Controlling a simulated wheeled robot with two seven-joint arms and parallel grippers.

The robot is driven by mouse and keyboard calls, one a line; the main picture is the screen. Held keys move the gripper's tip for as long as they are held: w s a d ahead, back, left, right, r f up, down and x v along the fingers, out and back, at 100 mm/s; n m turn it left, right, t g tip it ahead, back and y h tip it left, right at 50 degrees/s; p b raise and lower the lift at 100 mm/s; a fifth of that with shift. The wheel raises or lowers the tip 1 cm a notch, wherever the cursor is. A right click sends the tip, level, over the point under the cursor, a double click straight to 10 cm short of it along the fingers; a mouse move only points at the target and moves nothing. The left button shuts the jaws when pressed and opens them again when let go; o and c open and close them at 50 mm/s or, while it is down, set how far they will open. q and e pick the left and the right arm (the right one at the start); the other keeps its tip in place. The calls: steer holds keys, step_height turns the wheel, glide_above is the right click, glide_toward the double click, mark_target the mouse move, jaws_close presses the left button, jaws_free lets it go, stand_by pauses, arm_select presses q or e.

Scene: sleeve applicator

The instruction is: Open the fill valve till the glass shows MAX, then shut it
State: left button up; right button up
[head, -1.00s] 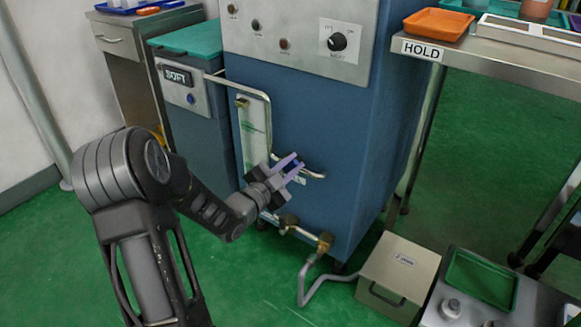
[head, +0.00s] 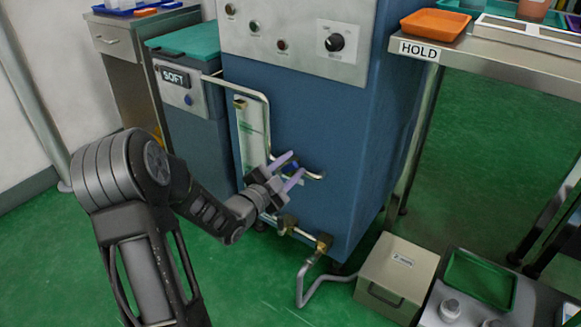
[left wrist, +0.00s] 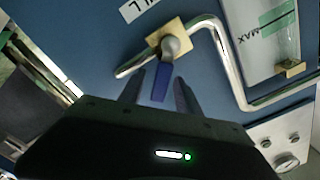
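The fill valve's blue lever (left wrist: 161,82) points down from its round hub on a brass-coloured block (left wrist: 165,40) in the left wrist view. It sits at an angle across the bent metal pipe. My left gripper (head: 297,168) is open in front of the blue cabinet. Its fingers (left wrist: 158,92) stand on either side of the lever, with a visible gap on each side. The sight glass (left wrist: 285,45) has a plate beside it with a MAX mark (left wrist: 256,36) and a green band. I cannot read the liquid level. My right gripper is out of view.
A beige box (head: 398,268) sits on the floor to the right. A steel table with a HOLD label (head: 419,50) stands at right.

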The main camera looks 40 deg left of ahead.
arm_select(q)
steer(key=s+p, duration=0.2)
steer(key=s, duration=0.5)
steer(key=shift+s, duration=0.4)
steer(key=shift+d, duration=0.2)
